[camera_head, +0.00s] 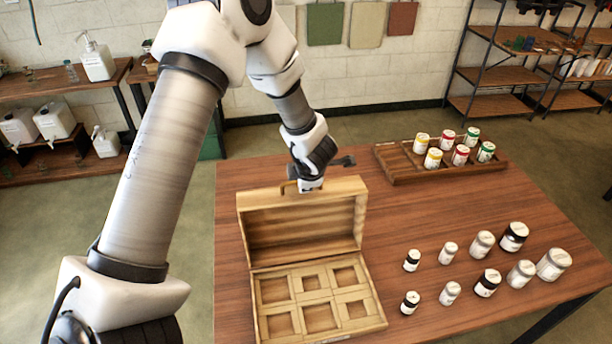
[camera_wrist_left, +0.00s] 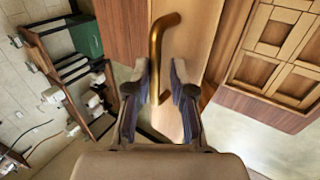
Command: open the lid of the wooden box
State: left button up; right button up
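The wooden box (camera_head: 374,305) stands on the table with its lid (camera_head: 300,236) raised upright at the back, showing the lid's inner side. The box's inside shows a divider with several square compartments, also seen in the left wrist view (camera_wrist_left: 268,48). A bent brass handle (camera_wrist_left: 155,55) is on the lid; part of it shows at the lid's top edge in the head view (camera_head: 288,187). My left gripper (camera_wrist_left: 160,75) is at the lid's top edge. Its fingers are apart on either side of the handle, with a gap visible. My right gripper is in neither view.
Several jars (camera_head: 487,282) stand on the table right of the box. A wooden tray (camera_head: 400,174) with several coloured-label jars is at the back right. The table (camera_head: 555,226) has bare room between tray and jars. Shelves line the walls.

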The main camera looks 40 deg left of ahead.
pick_arm(q)
jog(key=v, duration=1)
jog(key=shift+s+d+r, duration=0.25)
jog(key=shift+r, duration=0.05)
jog(key=shift+w, duration=0.1)
